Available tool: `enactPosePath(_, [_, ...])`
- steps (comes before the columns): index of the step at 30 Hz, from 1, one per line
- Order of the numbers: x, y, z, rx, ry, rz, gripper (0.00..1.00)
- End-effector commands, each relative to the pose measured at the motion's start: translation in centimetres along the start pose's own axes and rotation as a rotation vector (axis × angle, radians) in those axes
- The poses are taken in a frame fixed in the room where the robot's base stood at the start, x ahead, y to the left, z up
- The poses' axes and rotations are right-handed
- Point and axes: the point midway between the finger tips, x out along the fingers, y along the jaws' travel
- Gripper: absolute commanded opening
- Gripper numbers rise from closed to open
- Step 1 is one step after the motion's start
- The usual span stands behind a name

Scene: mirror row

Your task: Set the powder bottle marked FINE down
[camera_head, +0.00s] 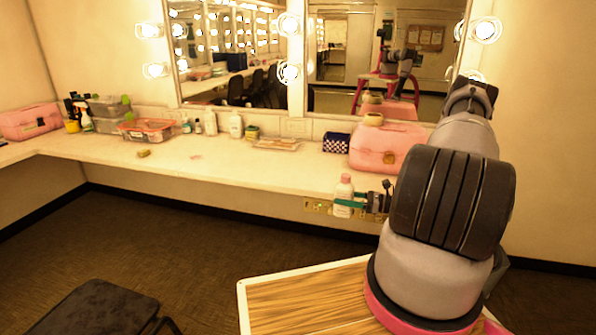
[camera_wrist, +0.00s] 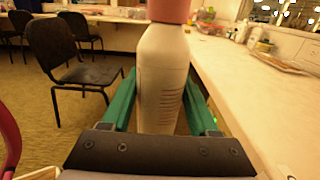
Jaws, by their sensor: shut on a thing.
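A white bottle with a pink cap (camera_head: 343,194) is held upright by my gripper (camera_head: 349,204) in front of the counter's front edge. In the wrist view the white bottle (camera_wrist: 161,75) stands between the green fingers of my gripper (camera_wrist: 160,100), which are shut on it. Its cap is cut off at the top of that view. Small lines of print show on its side, but I cannot read a marking. The white counter (camera_head: 260,168) runs behind the bottle in the head view and to its right in the wrist view.
A pink case (camera_head: 385,150) and a checkered box (camera_head: 336,143) stand on the counter near the bottle. A tray (camera_head: 276,145), several small bottles and a clear container (camera_head: 147,130) stand farther left. The counter's front middle is mostly clear. A dark chair (camera_wrist: 60,60) stands left.

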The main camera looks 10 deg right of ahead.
Motion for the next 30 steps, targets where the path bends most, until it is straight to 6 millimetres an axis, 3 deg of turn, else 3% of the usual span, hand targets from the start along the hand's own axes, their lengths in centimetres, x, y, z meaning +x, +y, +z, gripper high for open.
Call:
enactPosePath(5, [1.2,-0.5,1.2,0.0,-0.001,-0.03,0.0])
enactPosePath(11, [5.7,-2.5,5.8,-0.001,0.0,-0.189,0.0])
enactPosePath(19, [11.2,-4.9,12.0,0.001,-0.001,-0.54,0.0])
enactPosePath(25, [12.9,-4.6,14.2,0.006,-0.001,-0.817,0.0])
enactPosePath(30, [12.6,-3.2,14.8,0.003,0.001,-0.994,0.0])
